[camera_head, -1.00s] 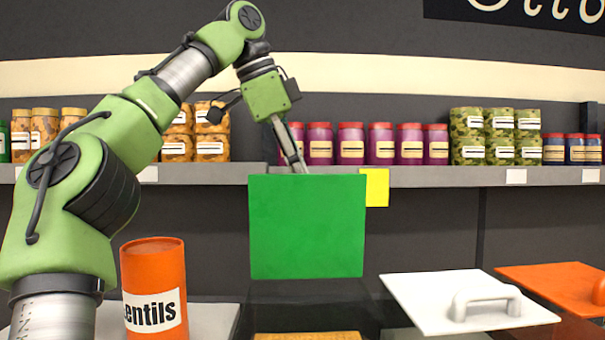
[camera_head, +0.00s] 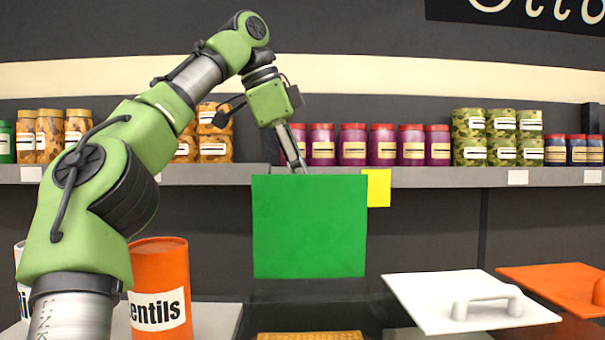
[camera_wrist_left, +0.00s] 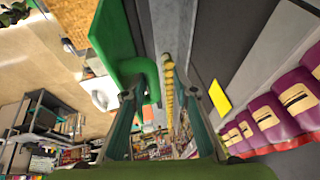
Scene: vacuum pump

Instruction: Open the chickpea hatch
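The green hatch lid (camera_head: 310,226) stands upright at the front of the head view, above a dark bin with tan-orange contents (camera_head: 310,336) showing at the bottom edge. My left gripper (camera_head: 294,160) reaches down behind the lid's top edge, so its fingertips are partly hidden there. In the left wrist view the green lid (camera_wrist_left: 115,30) and its loop handle (camera_wrist_left: 151,75) show at the fingers. My left gripper (camera_wrist_left: 160,98) is open there, its fingers apart, with the handle between or beside them; contact is unclear. My right gripper is out of view.
A white lid (camera_head: 430,300) and an orange lid (camera_head: 560,285) lie closed at the right. An orange lentils canister (camera_head: 160,275) stands at the left. A shelf (camera_head: 440,177) with jars and a yellow tag (camera_head: 378,187) runs behind the green lid.

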